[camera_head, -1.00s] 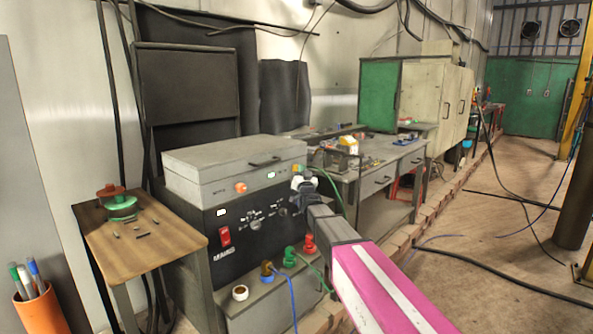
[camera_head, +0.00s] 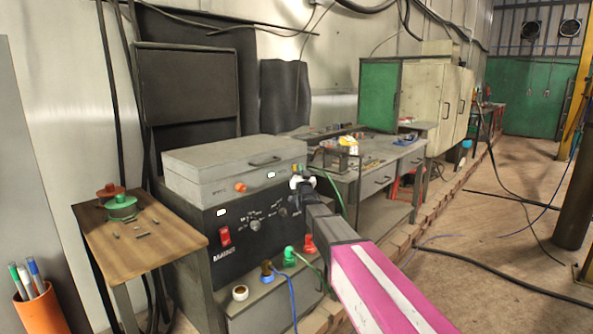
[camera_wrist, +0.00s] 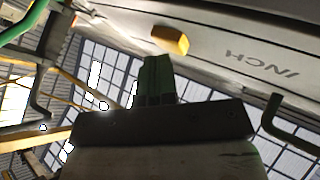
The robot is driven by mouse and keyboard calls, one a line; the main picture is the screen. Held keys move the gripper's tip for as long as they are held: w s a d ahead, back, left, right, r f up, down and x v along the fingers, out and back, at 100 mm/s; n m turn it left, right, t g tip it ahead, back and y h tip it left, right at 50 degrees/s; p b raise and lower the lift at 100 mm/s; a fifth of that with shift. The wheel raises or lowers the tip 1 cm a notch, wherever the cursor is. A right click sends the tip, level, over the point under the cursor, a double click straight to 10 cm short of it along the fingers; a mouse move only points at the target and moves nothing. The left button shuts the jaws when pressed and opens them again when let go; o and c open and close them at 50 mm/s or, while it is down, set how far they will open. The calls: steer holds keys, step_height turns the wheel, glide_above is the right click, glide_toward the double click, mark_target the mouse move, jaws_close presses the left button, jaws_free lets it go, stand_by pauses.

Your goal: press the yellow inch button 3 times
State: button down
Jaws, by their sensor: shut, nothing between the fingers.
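The yellow inch button (camera_wrist: 170,40) shows in the wrist view on a grey panel, beside an upside-down INCH marking (camera_wrist: 262,63). In the head view, an orange-yellow button (camera_head: 240,187) sits on the front of the grey box and looks like the same one. My gripper (camera_head: 296,187) is shut and empty, at the right part of the box front in the head view. In the wrist view my gripper's fingers (camera_wrist: 155,78) point towards the panel, just below the button in the picture. I cannot tell how far apart they are in depth.
Below the box is a black control panel with a red switch (camera_head: 225,235) and a knob (camera_head: 254,225). Several coloured connectors with cables stand in front, one of them green (camera_head: 289,256). A wooden side table (camera_head: 150,235) is on the left. The floor at the right has cables.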

steer(key=shift+w+a, duration=0.1)
stand_by(0.5)
steer(key=shift+s+d, duration=0.6)
steer(key=shift+d, duration=0.1)
steer(key=shift+s+d, duration=0.8)
steer(key=shift+d, duration=0.2)
steer(key=shift+s+d, duration=0.75)
steer(key=shift+d, duration=0.25)
stand_by(1.3)
steer(key=s+d, duration=0.2)
steer(key=d, duration=0.1)
steer(key=shift+s, duration=0.15)
stand_by(0.4)
